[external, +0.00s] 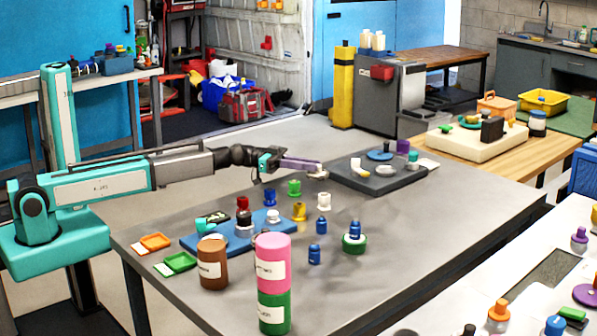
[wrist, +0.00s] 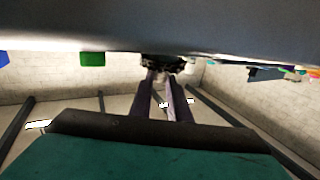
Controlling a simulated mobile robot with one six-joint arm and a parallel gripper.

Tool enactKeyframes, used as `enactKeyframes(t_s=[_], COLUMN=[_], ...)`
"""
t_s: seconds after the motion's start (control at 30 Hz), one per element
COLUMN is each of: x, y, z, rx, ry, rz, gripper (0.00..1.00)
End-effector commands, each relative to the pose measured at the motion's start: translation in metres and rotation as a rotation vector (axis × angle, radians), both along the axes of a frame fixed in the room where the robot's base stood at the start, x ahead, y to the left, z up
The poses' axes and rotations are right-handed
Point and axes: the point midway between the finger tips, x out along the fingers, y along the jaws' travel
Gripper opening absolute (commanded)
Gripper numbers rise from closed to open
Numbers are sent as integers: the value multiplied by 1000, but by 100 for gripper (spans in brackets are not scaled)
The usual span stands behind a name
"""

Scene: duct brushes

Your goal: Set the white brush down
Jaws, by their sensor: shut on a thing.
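My gripper (external: 320,167) reaches out level from the left, above the grey table, with its long purple fingers pointing right. It is shut on a small pale thing at its fingertips, which looks like the white brush (external: 318,175); its shape is mostly hidden. In the wrist view, the fingers (wrist: 163,76) close together at a dark and pale bristly end (wrist: 172,66), just under a big grey surface. The held thing is near the left edge of a dark grey tray (external: 343,184). Whether it touches anything is unclear.
The tray carries a white curved piece (external: 356,167), a blue disc (external: 380,154) and a pale round piece (external: 386,170). Several small coloured pieces stand nearer, around a blue board (external: 212,238). Brown (external: 212,262) and pink-green (external: 273,280) cylinders stand in front.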

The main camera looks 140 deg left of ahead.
Motion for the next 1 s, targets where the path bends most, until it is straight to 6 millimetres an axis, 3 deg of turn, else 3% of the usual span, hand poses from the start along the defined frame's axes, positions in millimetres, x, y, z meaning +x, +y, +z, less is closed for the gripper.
enactKeyframes(t_s=[0.2, 0.9, 0.93, 1.0], x=[0, 0, 0, 0], y=[0, 0, 0, 0], z=[-23, -27, -26, -26], rx=[0, 1, 1, 1], ry=[1, 0, 0, 0], rz=[0, 0, 0, 0], gripper=[0, 0, 19, 31])
